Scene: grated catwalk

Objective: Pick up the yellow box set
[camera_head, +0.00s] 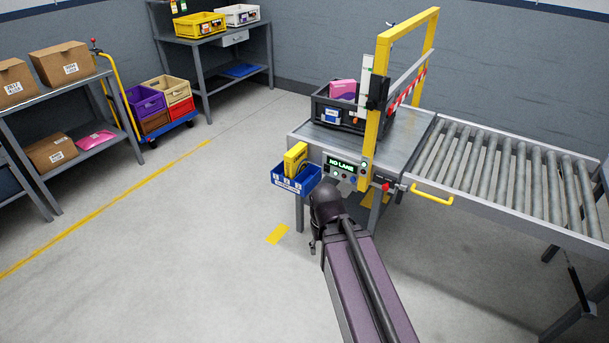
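A yellow box (295,158), likely the yellow box set, stands upright in a small blue bin (287,184) at the left front of the grey station. Its lower part is hidden by the bin's front wall. My arm reaches up from the bottom of the picture, and its dark end is just right of and below the blue bin. Only a small part of my gripper (314,246) shows beside the arm end, low and apart from the box. Its fingers are too small and hidden to read, and nothing is seen held in it.
A yellow gate frame (373,128) and a control panel (344,168) stand close right of the bin. A black crate (341,116) with a pink box is behind. A roller conveyor (515,175) extends right. Shelves and a crate trolley are at left; the floor between is clear.

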